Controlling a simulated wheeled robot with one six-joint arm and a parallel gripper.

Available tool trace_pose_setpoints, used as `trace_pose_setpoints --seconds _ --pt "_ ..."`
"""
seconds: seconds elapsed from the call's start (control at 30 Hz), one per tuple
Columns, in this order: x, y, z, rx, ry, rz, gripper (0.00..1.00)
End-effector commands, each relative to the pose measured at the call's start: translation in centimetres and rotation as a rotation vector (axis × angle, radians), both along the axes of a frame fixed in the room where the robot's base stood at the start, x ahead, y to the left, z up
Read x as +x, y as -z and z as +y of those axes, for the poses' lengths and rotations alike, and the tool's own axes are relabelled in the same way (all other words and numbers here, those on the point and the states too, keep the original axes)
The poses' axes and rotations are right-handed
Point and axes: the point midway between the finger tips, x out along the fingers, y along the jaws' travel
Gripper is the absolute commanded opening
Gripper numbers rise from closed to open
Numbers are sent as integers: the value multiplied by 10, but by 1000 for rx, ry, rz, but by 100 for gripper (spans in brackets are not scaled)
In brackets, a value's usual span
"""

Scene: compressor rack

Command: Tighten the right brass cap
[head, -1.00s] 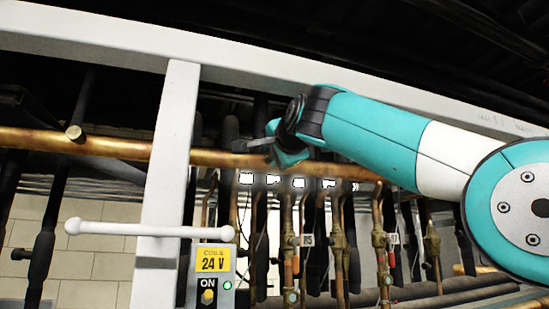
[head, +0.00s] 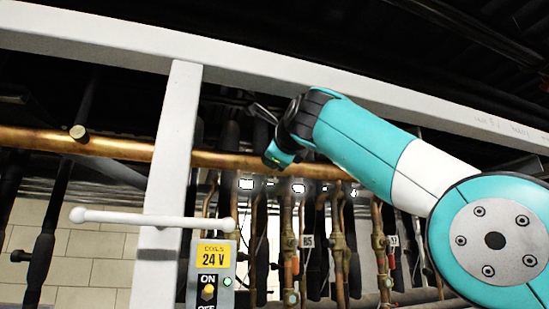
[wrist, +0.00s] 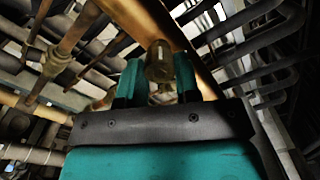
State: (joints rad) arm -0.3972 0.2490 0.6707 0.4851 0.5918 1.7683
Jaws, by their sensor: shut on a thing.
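In the wrist view a round brass cap (wrist: 158,62) sits between the two teal fingers of my gripper (wrist: 158,76), by the long copper pipe. My gripper is shut on this cap. In the head view my gripper (head: 278,156) is at the copper pipe (head: 120,148), right of the white post, and the held cap is hidden there. Another brass cap (head: 78,132), the left one, shows on the same pipe left of the post, with nothing touching it.
A white post (head: 170,150) and a long white beam (head: 250,65) frame the rack. A white bar (head: 150,219) and a 24 V switch box (head: 211,270) stand in front. Several vertical pipes with brass valves (head: 337,242) hang below the copper pipe.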

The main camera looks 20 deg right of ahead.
Motion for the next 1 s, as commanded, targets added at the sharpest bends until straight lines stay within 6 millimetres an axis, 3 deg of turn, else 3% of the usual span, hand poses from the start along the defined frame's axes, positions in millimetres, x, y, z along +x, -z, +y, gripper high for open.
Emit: trace_pose_setpoints --seconds 0.6,1.0 --pt "0 2 0 572 2 2 7" --pt "0 2 1 814 2 4 7"
